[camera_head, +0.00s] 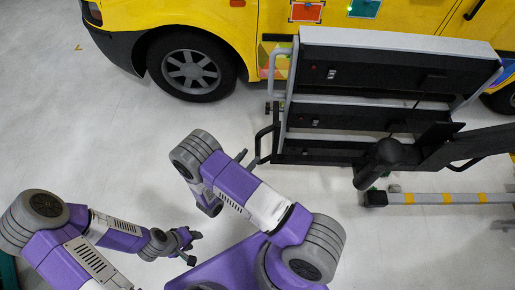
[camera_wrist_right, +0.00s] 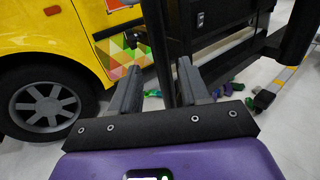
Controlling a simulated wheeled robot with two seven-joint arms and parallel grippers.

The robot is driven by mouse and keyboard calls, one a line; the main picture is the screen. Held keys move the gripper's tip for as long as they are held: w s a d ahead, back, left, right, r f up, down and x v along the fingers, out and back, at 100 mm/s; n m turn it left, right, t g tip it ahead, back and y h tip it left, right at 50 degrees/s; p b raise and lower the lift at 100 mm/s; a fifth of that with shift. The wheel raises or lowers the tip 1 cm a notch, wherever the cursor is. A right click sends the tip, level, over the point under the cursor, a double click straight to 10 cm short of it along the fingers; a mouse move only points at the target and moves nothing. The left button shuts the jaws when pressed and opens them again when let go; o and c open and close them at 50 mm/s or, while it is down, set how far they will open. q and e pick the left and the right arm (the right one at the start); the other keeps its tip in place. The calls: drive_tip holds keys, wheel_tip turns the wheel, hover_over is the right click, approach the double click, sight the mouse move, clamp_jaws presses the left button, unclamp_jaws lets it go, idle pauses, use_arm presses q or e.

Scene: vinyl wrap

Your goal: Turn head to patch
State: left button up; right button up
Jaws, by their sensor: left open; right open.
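A red-orange square patch (camera_head: 306,11) and a green-blue patch (camera_head: 364,8) are on the side of the yellow vehicle (camera_head: 215,14), at the top edge of the head view. A multicoloured triangle pattern (camera_head: 275,60) is lower on the vehicle; it also shows in the right wrist view (camera_wrist_right: 124,52). My left gripper (camera_head: 190,246) is open and empty above the floor, at the lower left. My right gripper (camera_wrist_right: 158,80) is open, with a dark upright bar (camera_wrist_right: 160,40) seen between its fingers. Whether they touch the bar I cannot tell. My right arm partly hides this hand in the head view.
A dark cart with shelf panels (camera_head: 380,75) and a grey frame stands in front of the vehicle. A grey bar with yellow bands (camera_head: 440,198) lies low at the right. The vehicle's wheel (camera_head: 191,70) is at upper left. White floor (camera_head: 80,130) is clear at the left.

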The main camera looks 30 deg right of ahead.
sight(256, 150)
drive_tip(key=x, duration=0.5)
drive_tip(key=shift+d+b, duration=0.3)
drive_tip(key=shift+d, duration=0.05)
clamp_jaws()
drive_tip(key=shift+w+d, duration=0.1)
